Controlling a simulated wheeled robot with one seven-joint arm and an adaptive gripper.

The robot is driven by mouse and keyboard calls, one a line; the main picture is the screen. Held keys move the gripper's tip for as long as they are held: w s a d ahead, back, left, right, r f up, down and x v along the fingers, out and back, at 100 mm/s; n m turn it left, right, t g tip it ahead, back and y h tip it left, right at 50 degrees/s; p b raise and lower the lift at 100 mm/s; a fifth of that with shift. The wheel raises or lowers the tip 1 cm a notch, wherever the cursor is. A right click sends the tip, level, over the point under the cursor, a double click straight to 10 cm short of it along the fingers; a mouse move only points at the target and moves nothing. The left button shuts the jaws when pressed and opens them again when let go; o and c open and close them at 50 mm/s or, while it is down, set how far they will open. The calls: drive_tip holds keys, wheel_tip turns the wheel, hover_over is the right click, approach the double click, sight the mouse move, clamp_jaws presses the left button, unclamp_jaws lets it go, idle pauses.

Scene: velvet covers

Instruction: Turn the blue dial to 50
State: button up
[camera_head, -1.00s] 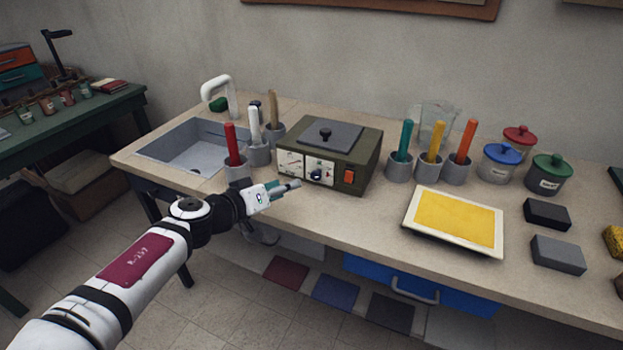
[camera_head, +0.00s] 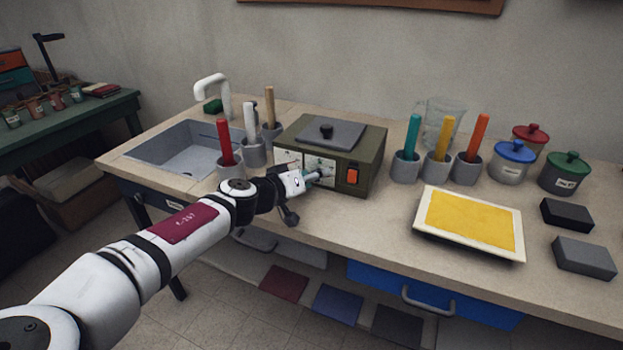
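The olive-green box (camera_head: 349,173) with a grey lid stands on the bench. Its front has white panels (camera_head: 321,166) with small markings, and an orange switch (camera_head: 352,177) at the right. The dial on the front panel is hidden behind my gripper, so its setting cannot be read. My gripper (camera_head: 313,176) is right in front of the dial's panel, with its fingertips at or very close to it. The fingers are too small and too close to the panel to tell whether they are open, shut or holding the dial.
Cups with red (camera_head: 225,142), white and wooden-handled tools stand left of the box, near the sink (camera_head: 183,150). Cups with teal (camera_head: 413,136), yellow and orange tools stand to its right. A yellow-filled tray (camera_head: 470,222) lies at the front right.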

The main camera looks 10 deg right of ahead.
clamp_jaws()
drive_tip(key=n+h+p, duration=0.1)
drive_tip(key=n, duration=0.1)
drive_tip(key=n+h+p, duration=0.1)
drive_tip(key=n, duration=0.1)
drive_tip(key=shift+a+f+g, duration=0.1)
drive_tip(key=shift+a+g, duration=0.05)
drive_tip(key=shift+g, duration=0.15)
drive_tip(key=n+h, duration=0.1)
drive_tip(key=n+p, duration=0.1)
drive_tip(key=n, duration=0.1)
drive_tip(key=n+h, duration=0.1)
drive_tip(key=n, duration=0.1)
drive_tip(key=shift+w+f+t+h+p, duration=0.1)
drive_tip(key=shift+f+t+h+p, duration=0.2)
drive_tip(key=shift+t+p, duration=0.1)
drive_tip(key=shift+n, duration=0.3)
unclamp_jaws()
